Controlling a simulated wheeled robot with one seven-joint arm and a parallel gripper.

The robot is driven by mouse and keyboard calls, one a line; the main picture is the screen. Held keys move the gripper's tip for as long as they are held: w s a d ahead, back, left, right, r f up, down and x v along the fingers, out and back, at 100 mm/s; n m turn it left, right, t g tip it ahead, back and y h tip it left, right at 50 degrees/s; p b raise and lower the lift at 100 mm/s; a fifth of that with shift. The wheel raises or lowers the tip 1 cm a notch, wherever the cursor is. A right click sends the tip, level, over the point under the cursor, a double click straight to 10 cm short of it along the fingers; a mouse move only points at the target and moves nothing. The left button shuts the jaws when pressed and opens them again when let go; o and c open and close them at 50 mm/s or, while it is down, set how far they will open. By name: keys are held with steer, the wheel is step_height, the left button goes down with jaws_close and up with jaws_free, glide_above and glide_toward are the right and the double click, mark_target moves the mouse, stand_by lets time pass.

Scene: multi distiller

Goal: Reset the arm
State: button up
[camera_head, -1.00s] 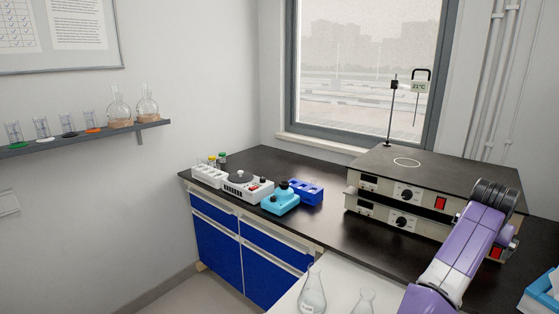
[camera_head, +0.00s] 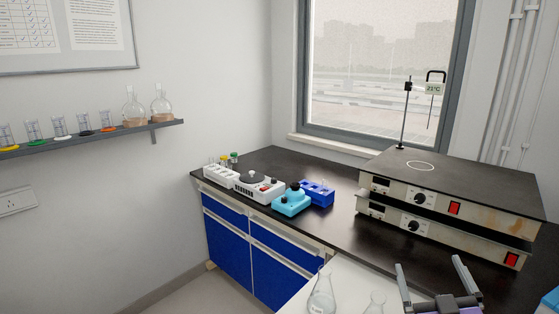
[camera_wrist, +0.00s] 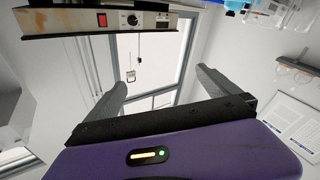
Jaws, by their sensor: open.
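My gripper (camera_head: 434,284) is at the lower right of the head view, above the white surface (camera_head: 352,278) and in front of the heating plates. Its two fingers stand apart and point up, with nothing between them. In the wrist view my gripper (camera_wrist: 164,88) also shows spread, empty fingers, with the window behind them. The wrist view is turned upside down, with the heating plate unit (camera_wrist: 95,20) along its top.
Two stacked heating plates (camera_head: 470,195) with a thermometer stand are on the black bench (camera_head: 345,212). Two glass flasks (camera_head: 322,292) stand close left of my gripper. A turquoise device (camera_head: 291,203), blue rack (camera_head: 318,192) and white devices are farther back. A shelf (camera_head: 90,138) holds glassware.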

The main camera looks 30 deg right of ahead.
steer(key=s+a+f+n+t+y, duration=0.1)
steer(key=s+a+y, duration=0.1)
steer(key=a, duration=0.4)
steer(key=s+a+f+n+t+y, duration=0.1)
steer(key=s+a+f+n+y, duration=0.15)
steer(key=a, duration=0.35)
steer(key=s+a+f+g+y, duration=0.1)
steer(key=s+a+f+y, duration=0.1)
steer(key=s+a, duration=0.7)
steer(key=s+a+f+g+y, duration=0.2)
steer(key=s+a+f+y, duration=0.1)
steer(key=s+a, duration=0.6)
steer(key=s+y, duration=0.1)
steer(key=s, duration=0.3)
steer(key=shift+a+f, duration=0.2)
steer(key=shift+f, duration=0.15)
